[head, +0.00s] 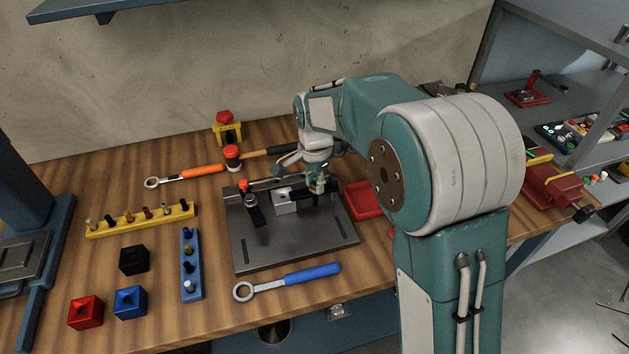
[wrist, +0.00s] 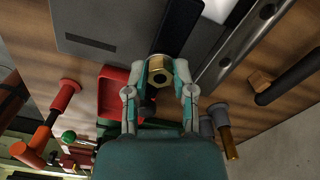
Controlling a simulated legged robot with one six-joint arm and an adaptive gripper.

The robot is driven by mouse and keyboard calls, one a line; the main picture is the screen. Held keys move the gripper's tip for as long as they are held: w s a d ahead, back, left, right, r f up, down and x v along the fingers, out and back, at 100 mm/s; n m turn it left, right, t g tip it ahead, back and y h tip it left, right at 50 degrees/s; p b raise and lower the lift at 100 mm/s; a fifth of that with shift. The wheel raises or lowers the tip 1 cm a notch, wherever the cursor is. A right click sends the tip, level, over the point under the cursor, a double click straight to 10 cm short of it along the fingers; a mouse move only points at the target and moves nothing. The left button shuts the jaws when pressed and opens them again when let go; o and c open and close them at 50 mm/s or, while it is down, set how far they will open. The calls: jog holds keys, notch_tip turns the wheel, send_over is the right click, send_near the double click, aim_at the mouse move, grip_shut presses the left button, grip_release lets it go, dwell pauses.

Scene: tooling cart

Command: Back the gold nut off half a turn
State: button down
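In the head view my gripper (head: 318,180) points down at the back right of the fixture plate (head: 290,245). The nut is too small and covered there to make out clearly.
A red tray (head: 363,201) stands just right of the plate. A light block (head: 286,203) and a black clamp with a red tip (head: 252,208) are on the plate. A blue-handled wrench (head: 290,282) lies in front, and an orange-handled one (head: 190,174) behind left.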

jog(key=shift+w+n, duration=0.15)
jog(key=shift+n, duration=0.15)
jog(key=n, duration=0.5)
jog(key=shift+w+d, duration=0.1)
jog(key=n, duration=0.5)
jog(key=shift+r+n, duration=0.1)
jog(key=shift+n, duration=0.3)
jog(key=n, duration=1.2)
dwell(0.4)
jog(key=shift+c, duration=2.3)
grip_release()
